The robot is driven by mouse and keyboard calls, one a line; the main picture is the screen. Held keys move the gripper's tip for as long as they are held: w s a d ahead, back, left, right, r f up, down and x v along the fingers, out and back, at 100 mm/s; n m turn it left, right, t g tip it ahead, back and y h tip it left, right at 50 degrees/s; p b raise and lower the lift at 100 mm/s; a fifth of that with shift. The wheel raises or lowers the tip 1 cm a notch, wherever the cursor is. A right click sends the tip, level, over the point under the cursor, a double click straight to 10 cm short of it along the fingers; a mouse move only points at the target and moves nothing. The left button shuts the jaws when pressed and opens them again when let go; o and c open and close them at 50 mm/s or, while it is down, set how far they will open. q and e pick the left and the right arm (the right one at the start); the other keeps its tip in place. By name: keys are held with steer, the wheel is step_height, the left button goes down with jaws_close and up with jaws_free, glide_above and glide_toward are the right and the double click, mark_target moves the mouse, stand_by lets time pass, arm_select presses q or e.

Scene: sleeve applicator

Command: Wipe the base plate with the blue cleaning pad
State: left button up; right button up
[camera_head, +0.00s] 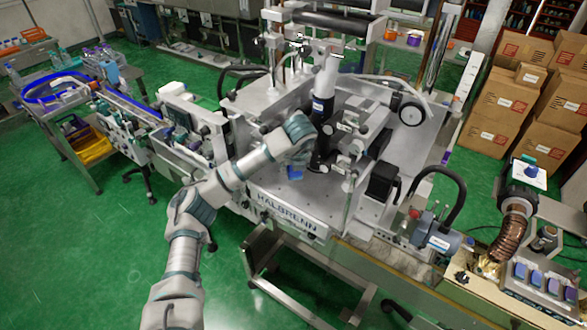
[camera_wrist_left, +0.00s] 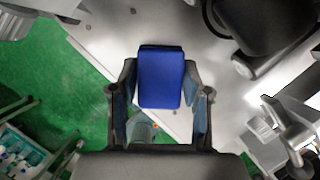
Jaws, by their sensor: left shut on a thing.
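The blue cleaning pad (camera_wrist_left: 161,77) is between the two fingers of my left gripper (camera_wrist_left: 160,95) in the left wrist view. In the head view the pad (camera_head: 295,173) shows as a small blue patch under my left gripper (camera_head: 299,160), which is shut on it. The base plate (camera_head: 262,187) is the pale metal deck of the machine, above the HALBRENN label. The pad is over the front part of this plate; I cannot tell whether it touches. In the wrist view the plate (camera_wrist_left: 215,65) lies behind the pad, with green floor beyond its edge. My right gripper is not in view.
A dark upright cylinder (camera_head: 322,148) stands close to the right of the gripper. A black block (camera_head: 382,181) and a handwheel unit (camera_head: 411,110) are farther right. A conveyor (camera_head: 125,105) joins at the left. The front plate left of the gripper is clear.

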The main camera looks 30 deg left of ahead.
arm_select(q)
steer(key=shift+r+p, duration=1)
steer(key=shift+r, duration=0.55)
steer(key=shift+f, duration=0.1)
